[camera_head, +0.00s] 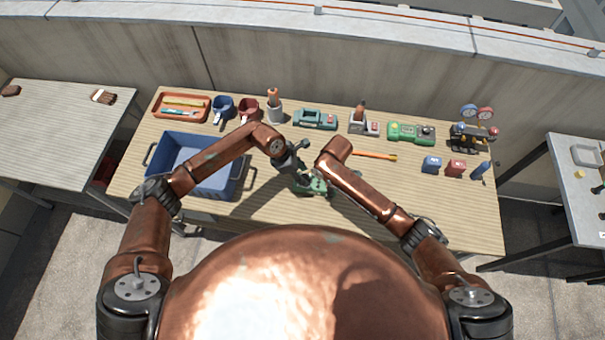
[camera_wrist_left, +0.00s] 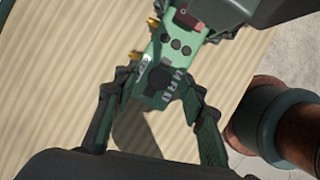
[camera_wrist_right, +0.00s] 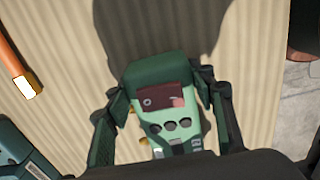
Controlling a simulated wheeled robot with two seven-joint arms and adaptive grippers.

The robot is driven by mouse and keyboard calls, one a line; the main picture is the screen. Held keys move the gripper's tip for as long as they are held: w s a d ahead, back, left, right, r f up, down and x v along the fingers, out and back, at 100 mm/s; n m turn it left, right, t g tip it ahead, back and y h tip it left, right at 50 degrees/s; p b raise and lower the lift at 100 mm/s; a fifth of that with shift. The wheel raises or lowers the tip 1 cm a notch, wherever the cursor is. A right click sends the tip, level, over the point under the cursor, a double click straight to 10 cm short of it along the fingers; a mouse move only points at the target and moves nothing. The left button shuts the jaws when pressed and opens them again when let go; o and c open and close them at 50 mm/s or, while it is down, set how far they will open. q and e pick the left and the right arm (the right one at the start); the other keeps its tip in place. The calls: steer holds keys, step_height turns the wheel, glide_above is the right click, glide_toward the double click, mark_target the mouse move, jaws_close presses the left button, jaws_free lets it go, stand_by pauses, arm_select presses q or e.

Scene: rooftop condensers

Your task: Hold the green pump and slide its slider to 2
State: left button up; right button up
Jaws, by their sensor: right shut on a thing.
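The green pump (camera_head: 318,186) is held above the front middle of the table, mostly hidden by my arms in the head view. In the left wrist view the pump (camera_wrist_left: 172,52) shows round dark holes, a dark red window, brass fittings and a dark slider block (camera_wrist_left: 159,77) beside pale markings too small to read. My left gripper (camera_wrist_left: 160,84) has its fingers apart on either side of the slider end. My right gripper (camera_wrist_right: 163,82) is shut on the pump (camera_wrist_right: 158,75) at the end with the red window; its fingers lie along both sides.
A blue crate (camera_head: 157,165) stands at the left of the table. Along the back are an orange tray (camera_head: 208,102), blue and red mugs (camera_head: 248,108), other devices and a gauge set (camera_head: 473,130). An orange pencil-like stick (camera_head: 375,155) lies behind my right arm.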

arm_select(q)
steer(key=v, duration=1.2)
steer(key=shift+d, duration=0.1)
arm_select(e)
steer(key=o, duration=1.8)
steer(key=shift+o, duration=0.2)
steer(key=o, duration=0.4)
